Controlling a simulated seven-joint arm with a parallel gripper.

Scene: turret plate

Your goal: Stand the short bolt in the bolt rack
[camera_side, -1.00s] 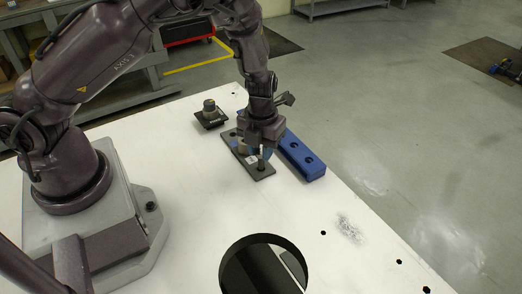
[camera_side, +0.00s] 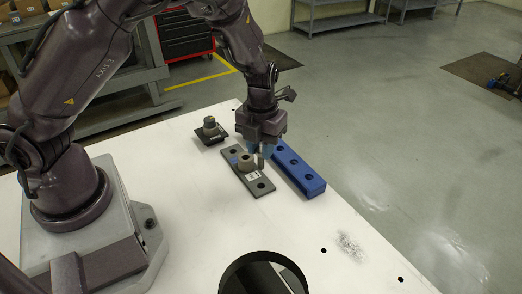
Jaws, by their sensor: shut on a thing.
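My gripper (camera_side: 262,151) hangs over the dark grey turret plate (camera_side: 264,190), beside the blue bolt rack (camera_side: 312,186). Its blue-tipped fingers are shut on a small grey bolt (camera_side: 261,162), whose lower end shows below the fingertips. The bolt is roughly upright and seems to be above the plate; its upper part is hidden by the fingers. The plate has a grey round boss (camera_side: 246,164), a white label and an empty hole near its front end. The rack lies to the right of the plate, with several dark holes in its top; its far end is behind my gripper.
A grey knob on a black square base (camera_side: 210,129) stands at the back left of the plate. A large round opening (camera_side: 262,274) is cut in the white table (camera_side: 180,200) at the front. The table's right edge runs close to the rack.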

